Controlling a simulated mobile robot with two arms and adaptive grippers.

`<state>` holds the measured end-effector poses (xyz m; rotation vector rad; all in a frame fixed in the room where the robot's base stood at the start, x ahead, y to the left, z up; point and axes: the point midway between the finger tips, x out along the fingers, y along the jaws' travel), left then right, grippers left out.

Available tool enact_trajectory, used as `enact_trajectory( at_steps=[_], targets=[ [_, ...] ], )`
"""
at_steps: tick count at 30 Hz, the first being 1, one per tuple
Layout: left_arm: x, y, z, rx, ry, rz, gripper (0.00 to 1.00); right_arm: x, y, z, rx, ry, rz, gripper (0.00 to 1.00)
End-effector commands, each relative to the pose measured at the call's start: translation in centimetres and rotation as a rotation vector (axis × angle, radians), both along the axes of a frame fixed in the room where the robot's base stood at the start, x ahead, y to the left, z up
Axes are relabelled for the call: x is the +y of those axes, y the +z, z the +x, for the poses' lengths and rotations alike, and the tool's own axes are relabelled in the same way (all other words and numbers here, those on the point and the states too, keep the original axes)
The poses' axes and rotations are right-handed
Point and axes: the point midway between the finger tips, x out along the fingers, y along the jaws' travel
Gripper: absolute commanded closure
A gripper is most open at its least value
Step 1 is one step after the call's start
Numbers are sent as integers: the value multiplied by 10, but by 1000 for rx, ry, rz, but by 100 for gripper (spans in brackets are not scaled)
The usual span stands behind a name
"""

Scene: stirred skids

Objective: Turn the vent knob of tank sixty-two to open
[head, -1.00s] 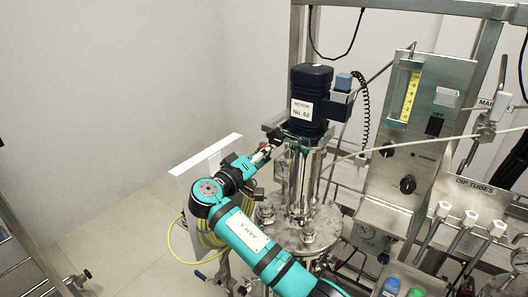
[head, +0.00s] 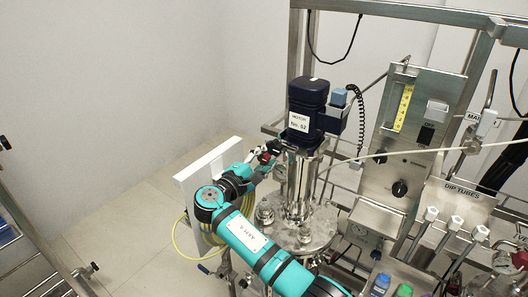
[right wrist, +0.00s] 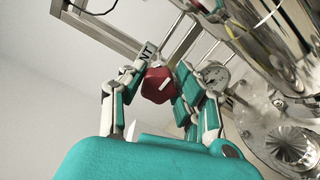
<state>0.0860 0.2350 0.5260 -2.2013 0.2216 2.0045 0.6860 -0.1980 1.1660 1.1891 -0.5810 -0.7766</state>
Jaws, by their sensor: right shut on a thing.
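The vent knob (right wrist: 158,86) is a dark red, faceted knob with a white mark in the right wrist view. A white tag with black letters, partly hidden, is just behind it. My right gripper (right wrist: 155,92) has its fingers on both sides of the knob and is shut on it. In the head view my right gripper (head: 268,156) is at the left of the tank's steel column, below the dark blue motor (head: 308,94) labelled No. 62. The knob's open and closed marks cannot be read. My left gripper is not in view.
A round gauge (right wrist: 215,76) is close to the right fingers. The steel tank lid (head: 300,232) with fittings lies below. A control panel (head: 408,135) and dip tubes (head: 430,214) stand to the right. A steel frame rises behind.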

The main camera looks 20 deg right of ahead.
Motion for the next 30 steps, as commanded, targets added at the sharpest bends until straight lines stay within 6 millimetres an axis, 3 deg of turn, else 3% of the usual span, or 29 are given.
enact_trajectory(
  at_steps=[3,12,30],
  targets=[
    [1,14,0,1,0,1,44,0,6,1,79,2,-65,100],
    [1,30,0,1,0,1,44,1,5,1,235,1,-185,100],
    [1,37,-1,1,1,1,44,1,2,1,318,1,-250,100]
  ],
)
